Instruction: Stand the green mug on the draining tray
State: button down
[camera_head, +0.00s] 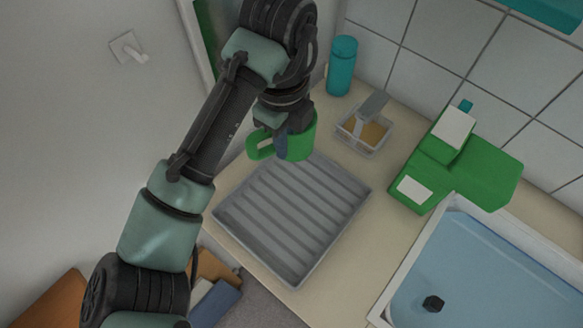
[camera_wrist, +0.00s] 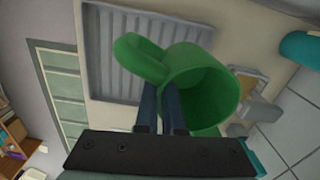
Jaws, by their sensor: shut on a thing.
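The green mug (camera_head: 302,143) is held by my gripper (camera_head: 283,140) over the back corner of the draining tray. In the wrist view, the green mug (camera_wrist: 205,85) is tilted in the picture, with its open mouth showing and its handle at the upper left. The fingers of my gripper (camera_wrist: 165,95) are shut on the mug at its wall near the handle; the exact contact is partly hidden. The grey ribbed draining tray (camera_head: 325,243) lies empty on the counter below; it also shows behind the mug in the wrist view (camera_wrist: 108,60). The mug looks to be above the tray.
A teal bottle (camera_head: 341,66) and a small clear container (camera_head: 364,131) stand behind the tray. A green object with white labels (camera_head: 480,175) stands right, beside the blue sink (camera_head: 480,270). A tiled wall (camera_head: 480,50) closes off the back.

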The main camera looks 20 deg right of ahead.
notch_tip(320, 180, down, 5)
jog(key=shift+f+b, duration=0.1)
jog(key=shift+b, duration=0.65)
jog(key=shift+f, duration=2.2)
jog(key=shift+f, duration=0.1)
jog(key=c, duration=1.5)
grip_release()
jog(key=shift+f, duration=0.1)
jog(key=o, duration=0.5)
jog(key=shift+c, duration=0.2)
